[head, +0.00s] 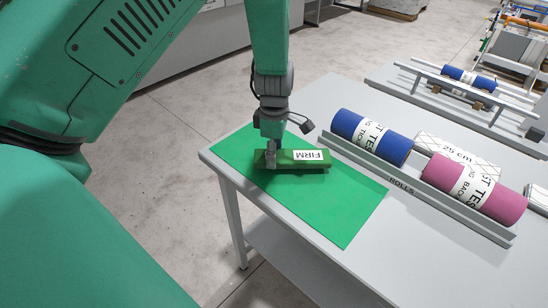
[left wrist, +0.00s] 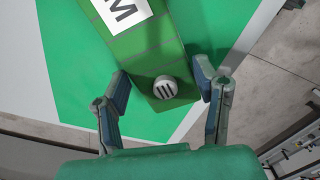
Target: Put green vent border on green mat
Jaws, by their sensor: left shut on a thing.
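The green vent border (head: 287,158) is a green padded strip with a white FIRM label. A round white vent (left wrist: 165,87) with dark slots sits at its near end in the left wrist view. My left gripper (head: 269,158) is shut on the border near its left end, with one finger on each side in the left wrist view. The border is over the far left part of the green mat (head: 338,205), with a shadow beside it. I cannot tell whether it touches the mat. The mat lies flat on the table. My right gripper is not in view.
The grey table (head: 362,262) has a rail marked ROLLS (head: 400,184) right of the mat. Behind it lie a blue roll (head: 372,137), a pink roll (head: 475,190) and a white patterned roll (head: 455,149). The near part of the mat is clear.

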